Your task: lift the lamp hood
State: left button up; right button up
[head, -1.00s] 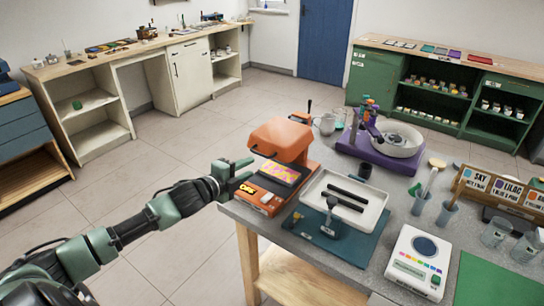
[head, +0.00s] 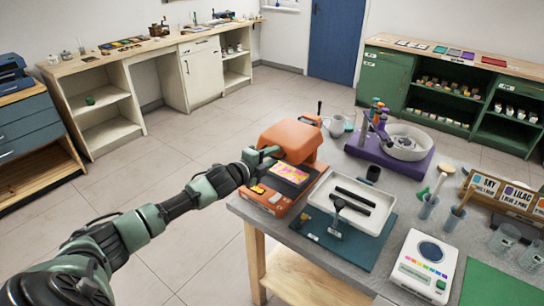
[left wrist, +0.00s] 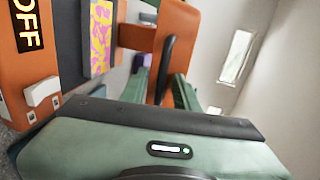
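The lamp hood (head: 290,138) is the orange cover of an orange unit on the near table. It is tilted up over a panel with a pink and yellow picture (head: 289,172). My left gripper (head: 266,157) is at the hood's left front edge. In the left wrist view the gripper's green fingers (left wrist: 164,88) are apart. A dark upright bar (left wrist: 166,66), which looks like the hood's handle, shows between them; I cannot tell if either finger touches it. The orange unit (left wrist: 38,50) fills the left of that view. My right gripper is not in view.
A white tray (head: 314,197) with black bars lies right of the unit on a teal mat (head: 372,257). A purple stand (head: 385,158) with a white bowl is behind. A white device (head: 423,265) is at the near right. The floor left of the table is clear.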

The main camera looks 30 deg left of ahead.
pick_arm(q)
grip_shut()
jog(key=shift+f, duration=0.1)
dwell(1.2)
